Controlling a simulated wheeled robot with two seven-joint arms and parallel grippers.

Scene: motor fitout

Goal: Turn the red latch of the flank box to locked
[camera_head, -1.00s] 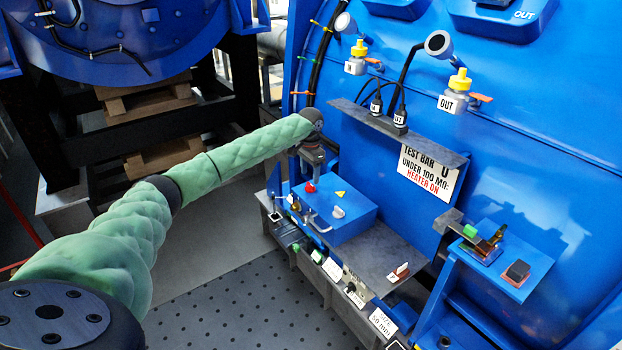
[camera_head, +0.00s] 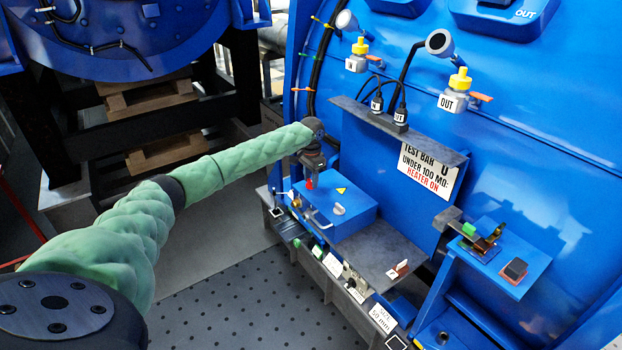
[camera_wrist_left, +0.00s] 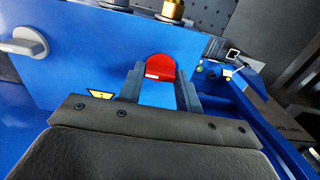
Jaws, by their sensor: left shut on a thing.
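The flank box (camera_head: 348,215) is a blue box on the dark shelf against the big blue housing. Its red latch (camera_head: 310,183) shows as a small red spot under my left gripper (camera_head: 312,172). In the left wrist view the red latch (camera_wrist_left: 160,67) has a rounded top and sits between the two fingers of my left gripper (camera_wrist_left: 160,80). The gripper is shut on the latch. A grey knob (camera_head: 339,210) and a yellow warning triangle (camera_head: 341,190) are on the box. The grey knob also shows in the left wrist view (camera_wrist_left: 30,43). My right gripper is not in view.
A dark panel ledge (camera_head: 400,130) with plugs and cables rises behind the box. A white test sign (camera_head: 428,170) hangs to its right. A blue side shelf (camera_head: 500,258) with small parts stands further right. The perforated floor (camera_head: 240,305) is clear.

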